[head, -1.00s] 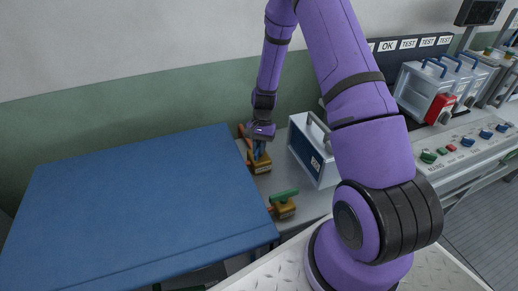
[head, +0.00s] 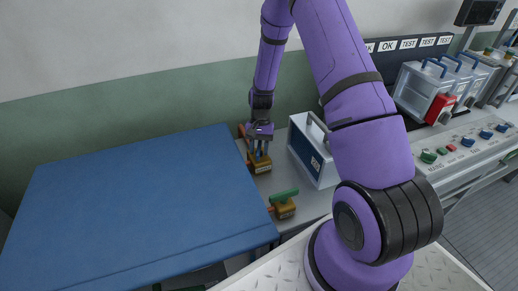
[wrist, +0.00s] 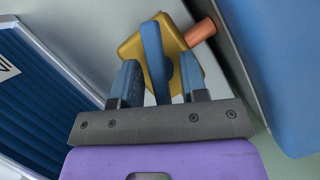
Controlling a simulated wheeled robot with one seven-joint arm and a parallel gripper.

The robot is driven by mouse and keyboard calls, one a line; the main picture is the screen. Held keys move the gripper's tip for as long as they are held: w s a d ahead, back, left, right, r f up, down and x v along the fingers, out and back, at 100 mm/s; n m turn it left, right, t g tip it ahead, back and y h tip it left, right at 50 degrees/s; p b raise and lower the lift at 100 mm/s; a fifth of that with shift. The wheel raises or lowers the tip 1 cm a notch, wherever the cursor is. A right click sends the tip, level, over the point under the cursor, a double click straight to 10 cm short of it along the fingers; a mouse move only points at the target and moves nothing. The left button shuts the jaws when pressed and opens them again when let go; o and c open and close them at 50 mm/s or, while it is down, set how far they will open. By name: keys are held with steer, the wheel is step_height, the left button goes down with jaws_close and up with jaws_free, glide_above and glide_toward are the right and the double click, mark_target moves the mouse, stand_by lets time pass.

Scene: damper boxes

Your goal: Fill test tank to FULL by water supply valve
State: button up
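A brass valve with a blue lever handle stands on the grey bench between the blue table and a white-and-blue box. The valve's brass body (head: 260,168) shows below my gripper (head: 260,150). In the wrist view the brass body (wrist: 145,45) lies ahead of my gripper (wrist: 160,80), and the blue handle (wrist: 156,60) stands between the two fingers. A gap shows between the handle and each finger. A second brass valve with a green handle (head: 284,196) stands nearer the front. I cannot tell any tank level.
The blue table (head: 140,210) borders the valves on the left. The white-and-blue box (head: 312,150) stands close on the right. Clear tanks (head: 425,85), a red block (head: 439,108) and a button panel (head: 470,145) are farther right.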

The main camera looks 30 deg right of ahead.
steer(key=v, duration=1)
steer(key=shift+w+d+r, duration=0.1)
steer(key=shift+w+r, duration=0.05)
steer(key=shift+r, duration=0.2)
stand_by(0.3)
steer(key=s+a+r+n+t+h, duration=0.1)
steer(key=s+a+r, duration=0.15)
steer(key=r, duration=0.55)
steer(key=s+a+r+n+t, duration=0.1)
steer(key=s+r, duration=0.2)
steer(key=r, duration=0.4)
steer(key=s+a+r+n+t+h, duration=0.1)
steer(key=s+a+r+n+t, duration=0.15)
steer(key=r, duration=0.55)
steer(key=s+a+r+n+t, duration=0.1)
steer(key=s+r, duration=0.4)
steer(key=s, duration=0.6)
steer(key=s+a+r+n+t, duration=0.2)
steer(key=s+a+r+t, duration=0.1)
steer(key=s, duration=0.8)
steer(key=shift+r+h, duration=0.4)
steer(key=shift+r, duration=0.5)
steer(key=shift+w, duration=0.1)
stand_by(0.9)
